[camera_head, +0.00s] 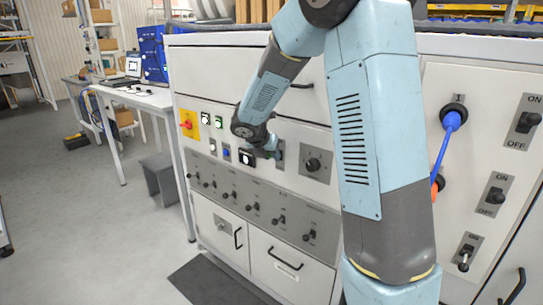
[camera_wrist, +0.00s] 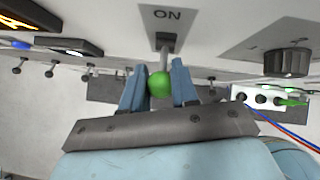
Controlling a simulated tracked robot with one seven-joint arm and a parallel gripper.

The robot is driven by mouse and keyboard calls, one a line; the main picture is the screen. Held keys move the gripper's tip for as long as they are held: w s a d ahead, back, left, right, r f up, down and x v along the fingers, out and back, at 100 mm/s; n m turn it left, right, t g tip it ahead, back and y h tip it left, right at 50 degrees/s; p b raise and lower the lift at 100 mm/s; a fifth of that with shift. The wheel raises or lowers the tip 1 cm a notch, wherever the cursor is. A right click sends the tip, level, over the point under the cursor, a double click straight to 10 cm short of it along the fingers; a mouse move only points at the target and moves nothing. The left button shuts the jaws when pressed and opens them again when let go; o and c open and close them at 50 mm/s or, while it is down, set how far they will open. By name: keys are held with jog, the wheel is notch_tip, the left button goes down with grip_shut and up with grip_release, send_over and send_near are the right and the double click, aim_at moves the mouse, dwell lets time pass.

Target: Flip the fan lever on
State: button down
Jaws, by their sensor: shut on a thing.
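A lever with a green ball end (camera_wrist: 160,85) stands out from a grey plate (camera_wrist: 165,17) marked ON in the wrist view. No fan label is readable in these frames. My gripper (camera_wrist: 157,82) has its two blue fingers on either side of the green ball and is shut on it. In the head view my gripper (camera_head: 272,147) is at the cabinet front, left of a round dark knob (camera_head: 313,164). There the lever is mostly hidden by my wrist, and its ball cannot be made out.
A row of small toggles (camera_head: 254,206) runs below on the cabinet. The right panel has ON/OFF switches (camera_head: 495,196) and a blue cable (camera_head: 447,140). A rotary knob (camera_wrist: 287,61) and a white block with cables (camera_wrist: 262,97) lie right in the wrist view.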

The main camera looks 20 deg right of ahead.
jog(key=shift+w+a+r, duration=0.15)
jog(key=c, duration=1.1)
grip_release()
jog(key=shift+c, duration=0.2)
jog(key=shift+o, duration=1.2)
jog(key=v, duration=1.3)
jog(key=shift+s+r, duration=0.2)
